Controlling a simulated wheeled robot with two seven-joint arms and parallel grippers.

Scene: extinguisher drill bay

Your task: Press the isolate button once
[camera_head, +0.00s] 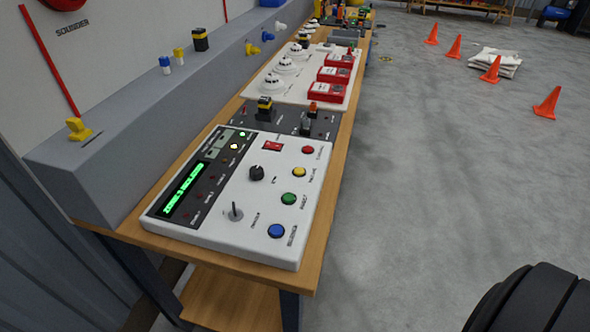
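A white control panel (225,233) lies on the wooden bench. It carries a column of round buttons along its right side: red (308,150), yellow (299,172), green (289,199) and blue (277,231). The small labels beside them are blurred, so I cannot tell surely which one is the isolate button. A display (184,189) shows lit green text, perhaps about a zone being isolated. A black knob (256,173), a toggle lever (235,212) and a red rocker switch (272,146) are also on the panel. Neither gripper is in view.
A grey ledge (150,120) runs along the bench's left side. Farther back on the wooden bench (320,245) are white detectors (287,66) and red call points (328,92). Orange cones (547,103) stand on the floor at right. The space above the panel is clear.

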